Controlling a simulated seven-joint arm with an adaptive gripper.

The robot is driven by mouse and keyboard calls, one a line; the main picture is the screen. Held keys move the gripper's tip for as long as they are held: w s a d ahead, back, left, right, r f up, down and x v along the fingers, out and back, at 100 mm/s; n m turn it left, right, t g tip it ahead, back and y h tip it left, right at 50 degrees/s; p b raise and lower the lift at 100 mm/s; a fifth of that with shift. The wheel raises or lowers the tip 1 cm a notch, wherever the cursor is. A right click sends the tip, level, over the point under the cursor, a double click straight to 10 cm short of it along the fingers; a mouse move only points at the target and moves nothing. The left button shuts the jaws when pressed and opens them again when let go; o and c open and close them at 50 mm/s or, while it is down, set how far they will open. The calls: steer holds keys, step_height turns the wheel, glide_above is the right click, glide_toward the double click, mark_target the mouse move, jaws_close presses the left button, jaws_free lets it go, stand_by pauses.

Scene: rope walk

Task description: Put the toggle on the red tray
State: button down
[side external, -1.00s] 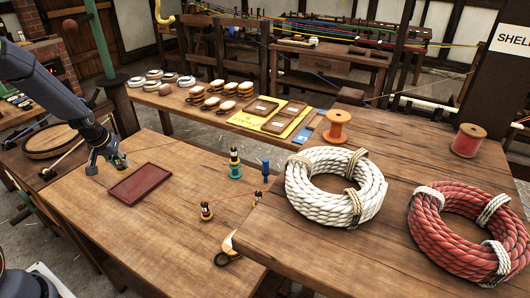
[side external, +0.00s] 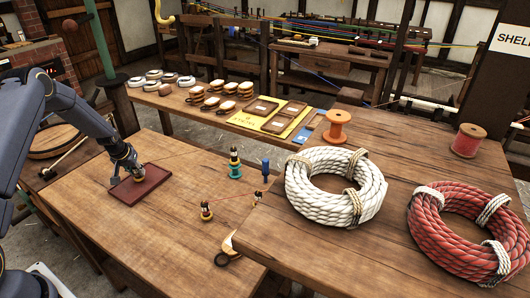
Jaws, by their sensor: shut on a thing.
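The red tray (side external: 152,184) lies flat on the near wooden table, left of centre. My gripper (side external: 134,174) is low over the tray. It is shut on the toggle (side external: 139,175), a small tan wooden piece, which shows at the fingertips above the middle of the tray. I cannot tell whether the toggle touches the tray surface. My fingers hide part of the toggle, and my gripper hides part of the tray's far left side.
A teal-based spool post (side external: 235,165), a blue peg (side external: 265,168) and two small dark posts with a red cord stand right of the tray. A hooked tool (side external: 227,252) lies at the front. A white rope coil (side external: 336,187) sits further right. The table before the tray is clear.

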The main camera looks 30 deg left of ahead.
steer(key=shift+f, duration=0.1)
steer(key=c, duration=1)
jaws_free()
steer(key=v, duration=1.2)
steer(key=s+d+r+m, duration=0.2)
steer(key=d+r, duration=0.7)
steer(key=s+d+r+m, duration=0.1)
steer(key=s+d+r, duration=0.1)
steer(key=d+r, duration=0.65)
steer(key=s+d+r+m, duration=0.1)
steer(key=s+d+r, duration=0.1)
steer(key=s+d, duration=0.2)
steer(key=s+d+r+m+t+h, duration=0.1)
steer(key=s+d, duration=0.3)
steer(key=s, duration=0.4)
steer(key=s+d+r+m+h, duration=0.1)
steer(key=s+d+r, duration=0.1)
steer(key=s+d, duration=0.3)
steer(key=shift+s+d+r+t, duration=0.1)
steer(key=shift+s+r+t, duration=0.2)
steer(key=shift+s+r, duration=0.15)
